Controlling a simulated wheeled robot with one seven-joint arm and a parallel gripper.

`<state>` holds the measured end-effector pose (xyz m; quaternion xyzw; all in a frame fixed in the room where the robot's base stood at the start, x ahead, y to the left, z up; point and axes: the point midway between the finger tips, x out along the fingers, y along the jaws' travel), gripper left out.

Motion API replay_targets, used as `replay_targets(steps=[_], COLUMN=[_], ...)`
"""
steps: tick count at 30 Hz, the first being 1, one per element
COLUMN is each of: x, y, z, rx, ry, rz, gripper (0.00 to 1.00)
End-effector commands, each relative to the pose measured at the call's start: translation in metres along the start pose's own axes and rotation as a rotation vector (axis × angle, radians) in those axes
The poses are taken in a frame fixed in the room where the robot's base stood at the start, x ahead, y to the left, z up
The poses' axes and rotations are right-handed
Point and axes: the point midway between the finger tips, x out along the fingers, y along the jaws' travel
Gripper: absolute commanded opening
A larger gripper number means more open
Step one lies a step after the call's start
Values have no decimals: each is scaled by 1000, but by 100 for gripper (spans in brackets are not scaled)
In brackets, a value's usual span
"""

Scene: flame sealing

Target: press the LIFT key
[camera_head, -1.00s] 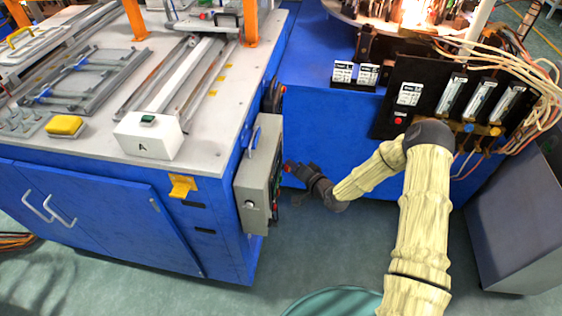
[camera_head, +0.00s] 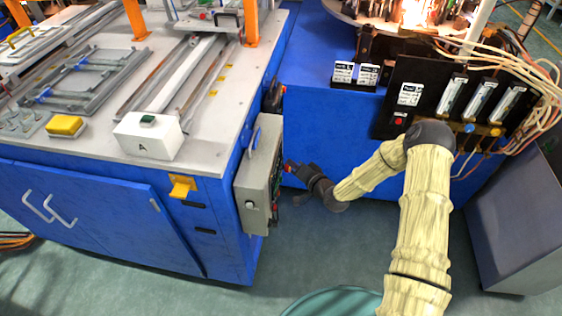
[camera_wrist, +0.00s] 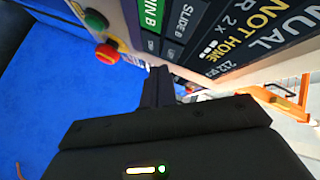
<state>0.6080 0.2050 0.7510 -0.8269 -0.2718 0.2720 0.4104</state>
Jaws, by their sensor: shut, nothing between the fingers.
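The grey control box (camera_head: 257,185) hangs on the right side of the blue bench, its key face turned toward my arm. In the wrist view its dark display (camera_wrist: 235,35) shows tilted words such as "NOT HOME" and "SLIDE B". A green button (camera_wrist: 95,19) and a red button (camera_wrist: 107,53) sit on its face. I cannot read a key marked LIFT; the keys near the fingertips are partly hidden. My gripper (camera_wrist: 159,72) is shut and empty, its tips close to the panel face beside the display. In the head view my gripper (camera_head: 292,167) is at the box; contact cannot be told.
A white box marked A (camera_head: 148,137) and a yellow block (camera_head: 65,125) stand on the bench top. A black panel (camera_head: 425,100) with wires and gauges is at the right. An orange frame (camera_wrist: 290,97) shows beyond the panel.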

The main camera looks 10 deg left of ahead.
Motion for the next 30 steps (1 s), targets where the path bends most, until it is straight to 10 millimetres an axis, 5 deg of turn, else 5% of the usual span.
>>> replay_targets(steps=[30], x=[7], y=[-6], z=[6], rx=[0], ry=[-1], rz=[-1], gripper=[0])
